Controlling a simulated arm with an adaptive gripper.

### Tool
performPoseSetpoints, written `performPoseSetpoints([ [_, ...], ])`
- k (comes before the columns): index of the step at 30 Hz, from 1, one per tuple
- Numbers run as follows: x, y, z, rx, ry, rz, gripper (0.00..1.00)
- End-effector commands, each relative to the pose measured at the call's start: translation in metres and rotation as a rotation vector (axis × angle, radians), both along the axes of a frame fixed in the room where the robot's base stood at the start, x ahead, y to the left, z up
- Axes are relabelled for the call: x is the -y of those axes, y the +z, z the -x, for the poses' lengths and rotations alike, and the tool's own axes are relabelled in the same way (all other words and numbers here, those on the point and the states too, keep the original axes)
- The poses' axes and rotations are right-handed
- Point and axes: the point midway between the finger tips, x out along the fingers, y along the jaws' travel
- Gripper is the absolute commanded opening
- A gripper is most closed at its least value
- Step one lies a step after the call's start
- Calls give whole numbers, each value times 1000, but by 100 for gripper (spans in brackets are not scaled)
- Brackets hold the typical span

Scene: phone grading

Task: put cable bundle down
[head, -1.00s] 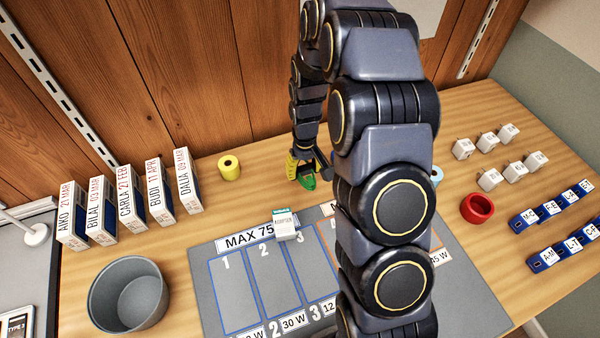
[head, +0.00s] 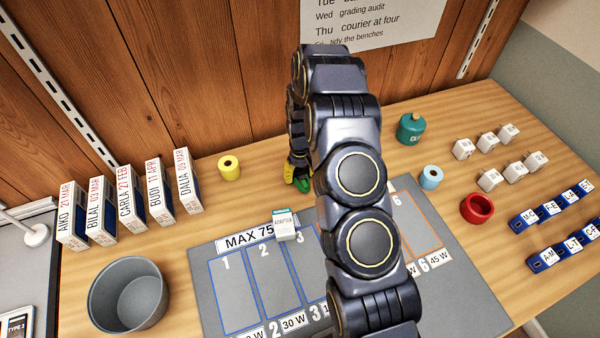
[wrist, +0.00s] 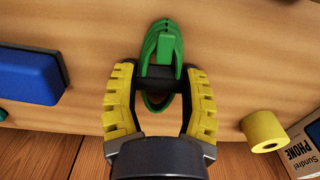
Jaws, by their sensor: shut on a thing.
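The cable bundle (wrist: 163,45) is a green coiled loop. In the wrist view my gripper (wrist: 162,78) is shut on it, with yellow ribbed fingers on both sides and the coil sticking out beyond and below the dark fingertips. In the head view the green bundle (head: 303,185) shows at the end of my gripper (head: 298,172), low over the back of the wooden table, behind the grey mat. My arm hides part of this area. I cannot tell whether the bundle touches the wood.
A yellow roll (head: 229,167) and upright phone boxes (head: 132,203) stand to the left. A blue case (wrist: 25,72) shows in the wrist view. An adapter box (head: 286,226) sits on the grey mat (head: 460,290). A teal bottle (head: 411,129) and light-blue roll (head: 431,177) stand right.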

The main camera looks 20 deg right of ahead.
Motion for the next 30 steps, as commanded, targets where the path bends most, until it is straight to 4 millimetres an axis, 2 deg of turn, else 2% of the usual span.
performPoseSetpoints([
  [5, 0, -2, 0, -1, 0, 0, 13],
  [6, 0, -3, 0, -1, 0, 0, 50],
  [7, 0, -3, 0, -1, 0, 0, 63],
  [8, 0, -3, 0, -1, 0, 0, 72],
  [20, 0, 3, 0, 2, 0, 0, 72],
  [26, 1, 33, -1, 3, 0, 1, 72],
  [30, 1, 65, -1, 6, -1, 1, 72],
])
